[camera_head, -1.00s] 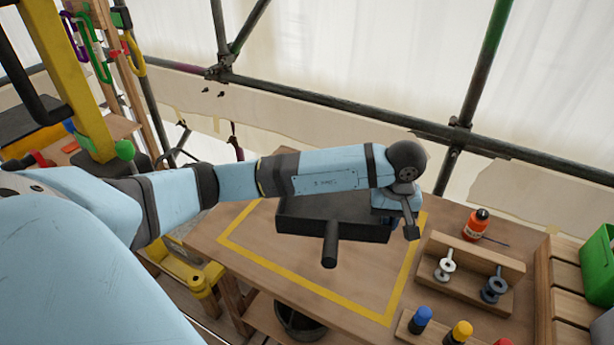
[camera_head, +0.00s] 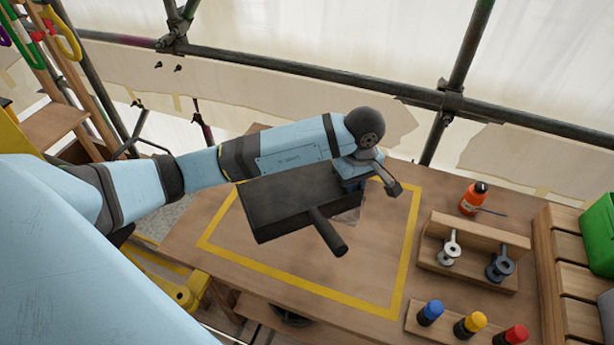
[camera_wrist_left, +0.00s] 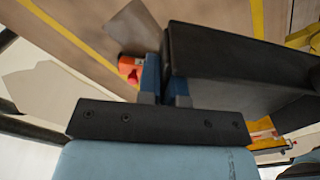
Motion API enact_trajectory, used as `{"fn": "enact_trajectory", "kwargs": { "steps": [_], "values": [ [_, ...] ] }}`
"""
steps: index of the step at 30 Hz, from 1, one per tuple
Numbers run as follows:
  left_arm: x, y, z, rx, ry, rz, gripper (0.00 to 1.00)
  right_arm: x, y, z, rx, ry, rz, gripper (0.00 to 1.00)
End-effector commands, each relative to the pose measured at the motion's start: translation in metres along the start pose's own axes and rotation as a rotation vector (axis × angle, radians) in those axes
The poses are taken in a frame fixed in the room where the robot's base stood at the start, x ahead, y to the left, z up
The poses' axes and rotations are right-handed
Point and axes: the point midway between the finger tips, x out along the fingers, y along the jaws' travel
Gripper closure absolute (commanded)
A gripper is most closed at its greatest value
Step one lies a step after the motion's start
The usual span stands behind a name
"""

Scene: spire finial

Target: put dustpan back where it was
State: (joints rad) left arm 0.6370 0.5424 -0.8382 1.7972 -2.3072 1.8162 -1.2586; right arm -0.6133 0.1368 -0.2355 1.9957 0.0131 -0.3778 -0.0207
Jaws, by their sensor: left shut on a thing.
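The dustpan (camera_head: 285,208) is a dark, box-shaped pan with a round black handle (camera_head: 328,232) pointing down and right in the head view. My left gripper (camera_head: 352,180) is shut on the dustpan's edge and holds it over the wooden table (camera_head: 190,240), within the yellow taped outline (camera_head: 300,285). The gap to the tabletop is hard to judge. In the left wrist view the blue fingers (camera_wrist_left: 165,85) meet the near edge of the dustpan (camera_wrist_left: 235,65). The fingertips are partly hidden in the head view. My right gripper is not in view.
Right of the outline stand a wooden rack (camera_head: 474,254) with metal fittings, an orange bottle (camera_head: 473,199) and a block with blue, yellow and red capped pieces (camera_head: 465,327). A green bin (camera_head: 600,230) is at the far right. Scaffold tubes (camera_head: 300,70) run behind the table.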

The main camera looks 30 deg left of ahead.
Motion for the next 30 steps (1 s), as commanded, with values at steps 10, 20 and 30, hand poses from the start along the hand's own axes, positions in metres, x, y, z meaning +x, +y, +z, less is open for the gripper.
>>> {"fn": "enact_trajectory", "kwargs": {
  "steps": [10,20,30],
  "values": [
    [0.096,-0.001,0.002,-0.001,-0.004,-0.003,1.00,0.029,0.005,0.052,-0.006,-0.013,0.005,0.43],
    [0.152,0.000,0.001,0.000,-0.002,-0.001,1.00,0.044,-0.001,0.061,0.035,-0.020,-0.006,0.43],
    [0.191,0.000,0.002,0.000,-0.003,-0.001,1.00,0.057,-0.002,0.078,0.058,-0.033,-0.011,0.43]
  ]
}}
